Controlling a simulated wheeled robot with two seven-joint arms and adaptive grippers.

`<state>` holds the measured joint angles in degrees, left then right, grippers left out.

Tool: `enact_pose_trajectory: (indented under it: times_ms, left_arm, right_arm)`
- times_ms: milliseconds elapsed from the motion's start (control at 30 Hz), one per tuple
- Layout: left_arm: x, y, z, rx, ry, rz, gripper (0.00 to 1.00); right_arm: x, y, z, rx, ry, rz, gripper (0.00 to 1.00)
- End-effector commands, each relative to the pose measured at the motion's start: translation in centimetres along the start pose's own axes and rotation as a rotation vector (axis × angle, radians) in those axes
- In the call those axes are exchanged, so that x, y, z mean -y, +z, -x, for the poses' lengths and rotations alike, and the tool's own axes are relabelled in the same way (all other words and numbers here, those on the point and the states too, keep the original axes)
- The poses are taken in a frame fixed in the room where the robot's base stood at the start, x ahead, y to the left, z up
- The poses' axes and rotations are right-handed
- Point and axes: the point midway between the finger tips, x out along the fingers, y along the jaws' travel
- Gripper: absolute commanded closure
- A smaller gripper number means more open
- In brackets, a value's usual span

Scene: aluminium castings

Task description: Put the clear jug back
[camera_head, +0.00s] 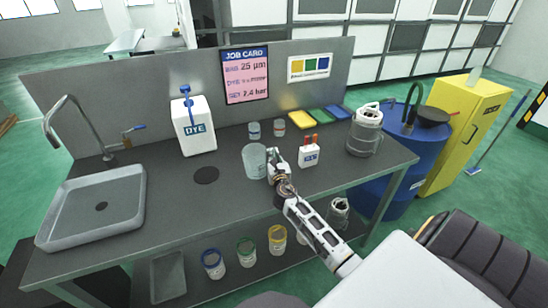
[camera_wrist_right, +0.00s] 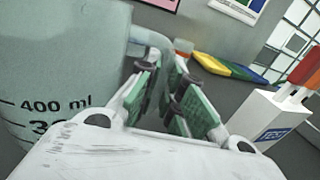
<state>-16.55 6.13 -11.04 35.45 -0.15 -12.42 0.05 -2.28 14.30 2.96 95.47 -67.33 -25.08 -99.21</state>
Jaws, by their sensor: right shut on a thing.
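The clear jug (camera_head: 255,161) is at the middle of the dark bench, upright; I cannot tell whether its base touches the top. My right gripper (camera_head: 274,166) is at its right side. In the right wrist view the jug (camera_wrist_right: 55,70) fills the left, with a 400 ml mark. There the green-padded fingers of the right gripper (camera_wrist_right: 170,88) are shut on the jug's handle (camera_wrist_right: 160,48). A black round patch (camera_head: 206,175) lies on the bench left of the jug. My left gripper is out of view.
A white box with red-topped items (camera_head: 308,157) stands close right of the gripper. Two small jars (camera_head: 254,131) are behind the jug. The DYE container (camera_head: 194,127), sink (camera_head: 95,205) and metal can (camera_head: 364,132) stand farther off. Bench around the black patch is clear.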

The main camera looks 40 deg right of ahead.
Motion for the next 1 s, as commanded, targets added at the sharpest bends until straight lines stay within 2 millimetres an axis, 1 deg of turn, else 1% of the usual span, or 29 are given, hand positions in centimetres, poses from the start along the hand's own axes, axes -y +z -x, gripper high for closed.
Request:
enact_pose_trajectory:
  times_ms: [100,133,300,633,800,1000]
  left_arm:
    - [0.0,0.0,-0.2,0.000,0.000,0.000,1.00]
    - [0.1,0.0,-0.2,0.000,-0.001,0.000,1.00]
    - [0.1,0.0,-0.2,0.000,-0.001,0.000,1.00]
    - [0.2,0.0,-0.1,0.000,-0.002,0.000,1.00]
    - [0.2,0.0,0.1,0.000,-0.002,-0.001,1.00]
    - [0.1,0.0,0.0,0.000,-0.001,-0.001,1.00]
  right_arm:
    - [0.0,-0.3,0.0,0.000,0.000,0.000,1.00]
    - [0.0,-0.3,0.0,0.000,0.000,0.000,0.90]
    - [0.0,-0.2,0.0,0.000,0.000,0.000,0.70]
    - [0.0,-0.2,0.0,0.000,0.000,0.000,0.70]
    - [0.0,0.1,0.0,0.000,0.000,0.000,0.70]
    - [0.0,0.0,1.2,-0.001,0.001,0.001,0.70]
